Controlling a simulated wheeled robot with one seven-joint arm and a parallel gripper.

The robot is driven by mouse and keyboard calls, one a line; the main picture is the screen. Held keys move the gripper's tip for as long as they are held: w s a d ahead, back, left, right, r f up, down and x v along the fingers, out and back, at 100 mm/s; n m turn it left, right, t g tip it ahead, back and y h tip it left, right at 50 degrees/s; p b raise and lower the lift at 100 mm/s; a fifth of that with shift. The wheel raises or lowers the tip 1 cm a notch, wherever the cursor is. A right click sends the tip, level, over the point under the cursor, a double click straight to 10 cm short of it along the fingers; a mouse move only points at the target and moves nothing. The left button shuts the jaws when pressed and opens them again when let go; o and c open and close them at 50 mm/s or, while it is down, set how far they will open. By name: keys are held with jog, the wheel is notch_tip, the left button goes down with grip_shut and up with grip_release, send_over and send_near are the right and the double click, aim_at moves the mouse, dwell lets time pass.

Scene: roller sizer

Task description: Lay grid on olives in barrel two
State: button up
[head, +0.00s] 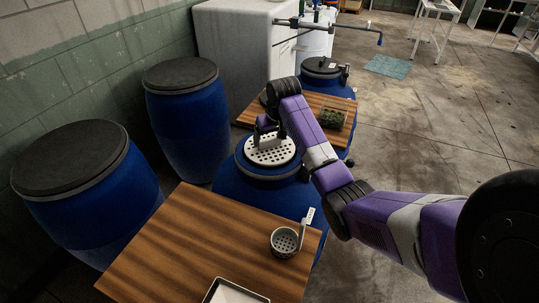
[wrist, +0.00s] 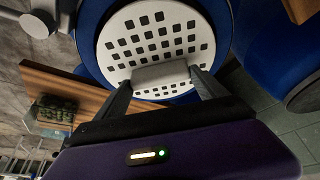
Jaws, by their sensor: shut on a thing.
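The white round grid (head: 270,150) with square holes is at the mouth of a blue barrel (head: 262,188) in the middle of the head view. My gripper (head: 268,127) is above the grid and shut on its raised grip block. In the wrist view the fingers of my gripper (wrist: 160,82) close on both sides of this block on the grid (wrist: 158,37). The grid covers most of the opening, so the olives inside are hidden. I cannot tell whether it rests on them or hangs just above. No number on the barrel is readable.
A wooden board (head: 175,240) in front holds a perforated cup (head: 285,242) and a white tray (head: 236,292). Another board (head: 300,109) behind holds a clear box of green olives (head: 331,118). Lidded blue barrels (head: 75,190) (head: 187,115) stand at left. Open floor lies at right.

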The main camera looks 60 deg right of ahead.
aim_at(270, 156)
notch_tip(270, 156, down, 9)
jog(key=shift+r+p, duration=0.15)
jog(key=shift+p, duration=0.2)
jog(key=o, duration=1.6)
jog(key=shift+o, duration=0.2)
jog(key=v, duration=1.2)
jog(key=shift+b, duration=0.3)
